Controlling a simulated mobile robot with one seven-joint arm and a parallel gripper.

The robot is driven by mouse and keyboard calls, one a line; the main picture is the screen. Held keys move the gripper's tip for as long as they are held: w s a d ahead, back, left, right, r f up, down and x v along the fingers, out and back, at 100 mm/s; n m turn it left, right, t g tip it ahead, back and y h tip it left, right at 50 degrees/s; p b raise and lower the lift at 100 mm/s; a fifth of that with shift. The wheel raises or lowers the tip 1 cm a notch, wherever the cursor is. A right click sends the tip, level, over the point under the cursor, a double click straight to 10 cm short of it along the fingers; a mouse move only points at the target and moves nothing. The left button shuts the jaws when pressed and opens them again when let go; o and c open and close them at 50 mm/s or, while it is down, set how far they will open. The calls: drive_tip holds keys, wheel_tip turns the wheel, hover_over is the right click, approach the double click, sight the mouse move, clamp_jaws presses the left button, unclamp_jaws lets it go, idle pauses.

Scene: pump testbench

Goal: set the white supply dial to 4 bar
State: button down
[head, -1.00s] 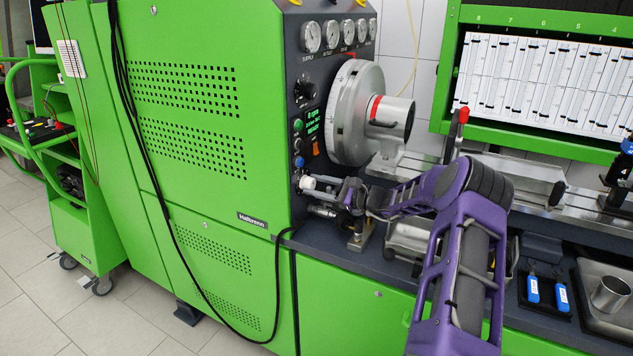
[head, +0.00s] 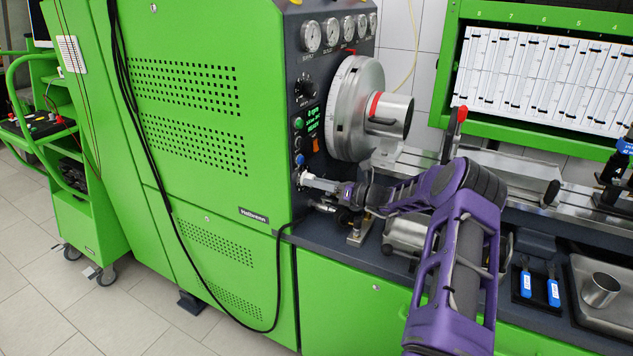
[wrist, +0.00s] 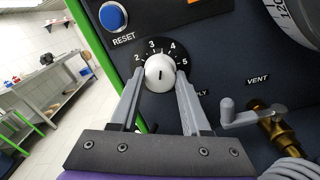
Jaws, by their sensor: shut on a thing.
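The white supply dial (wrist: 160,72) is on the dark panel in the wrist view, with a printed scale from about 2 to 5 around its top. Its dark mark stands nearly upright, pointing between 3 and 4. My gripper (wrist: 160,80) has one grey finger on each side of the dial and is shut on it. The fingers partly cover the lower scale and the label below. In the head view my gripper (head: 324,185) reaches the lower panel from the right; the dial is small and mostly hidden there.
A blue RESET button (wrist: 112,16) sits above left of the dial. A grey VENT lever (wrist: 246,113) on a brass fitting sticks out close to the right finger. The large metal flywheel (head: 352,110) is above the arm. Pressure gauges (head: 333,33) line the panel's top.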

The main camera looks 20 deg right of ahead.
drive_tip(key=shift+m, duration=2)
drive_tip(key=shift+c, duration=1.8)
unclamp_jaws()
drive_tip(key=v, duration=1.7)
drive_tip(key=shift+s+d, duration=0.15)
drive_tip(key=shift+d, duration=0.05)
drive_tip(key=shift+f, duration=0.1)
